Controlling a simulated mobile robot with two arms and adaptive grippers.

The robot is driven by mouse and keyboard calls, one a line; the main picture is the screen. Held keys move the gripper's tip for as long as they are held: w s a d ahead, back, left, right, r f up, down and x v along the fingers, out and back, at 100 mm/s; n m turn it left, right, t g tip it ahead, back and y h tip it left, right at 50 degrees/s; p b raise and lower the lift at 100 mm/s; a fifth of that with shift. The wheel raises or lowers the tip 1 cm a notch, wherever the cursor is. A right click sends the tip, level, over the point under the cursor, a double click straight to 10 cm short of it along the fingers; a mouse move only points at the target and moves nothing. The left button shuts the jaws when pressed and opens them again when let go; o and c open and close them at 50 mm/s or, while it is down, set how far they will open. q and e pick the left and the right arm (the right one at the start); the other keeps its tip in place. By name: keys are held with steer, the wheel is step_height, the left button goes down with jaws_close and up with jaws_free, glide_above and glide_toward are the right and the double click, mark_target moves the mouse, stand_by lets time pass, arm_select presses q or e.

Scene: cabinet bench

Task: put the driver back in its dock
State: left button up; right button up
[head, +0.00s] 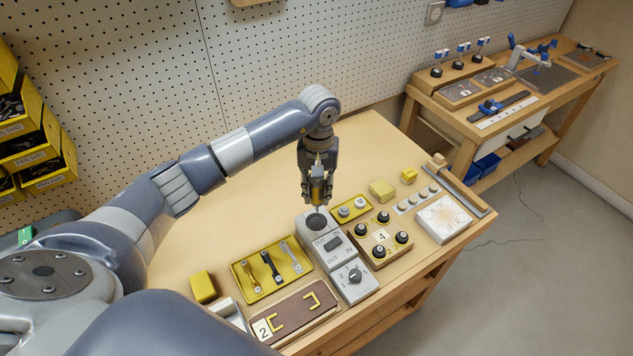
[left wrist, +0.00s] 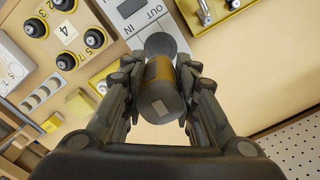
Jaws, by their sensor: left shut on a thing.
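The driver (head: 317,188) has a dark grey and yellow barrel with a thin bit pointing down. My left gripper (head: 317,192) is shut on its barrel and holds it roughly upright. In the left wrist view the driver (left wrist: 160,90) sits between both fingers, its blunt end towards the camera. Below is a grey block with a round dark top, which looks like the dock (head: 314,222). The bit's tip is just over or at that top; I cannot tell whether it touches. The dock's dark disc (left wrist: 160,44) is partly hidden behind the driver in the left wrist view. My right gripper is not in view.
A grey IN/OUT switch panel (head: 335,257) and a dial box (head: 355,281) adjoin the dock. A yellow tray with handles (head: 247,278) is left, a knob board (head: 376,252) right. The bench top (head: 215,225) is clear behind left.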

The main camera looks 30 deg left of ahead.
mark_target(317, 210)
arm_select(q)
steer(key=shift+w+a+f, duration=0.1)
steer(key=shift+a+f, duration=0.05)
steer(key=shift+f, duration=0.2)
steer(key=shift+f+b, duration=0.3)
steer(key=shift+f, duration=0.2)
step_height(317, 210, down, 4)
steer(key=shift+r+b, duration=0.25)
steer(key=shift+b, duration=0.85)
steer(key=shift+f+b, duration=0.35)
steer(key=shift+r+b, duration=0.1)
steer(key=shift+b, duration=0.45)
steer(key=shift+c, duration=0.2)
steer(key=shift+f+b, duration=0.7)
steer(key=shift+b, duration=0.15)
steer(key=shift+f+b, duration=1.45)
steer(key=shift+b, duration=0.2)
stand_by(0.9)
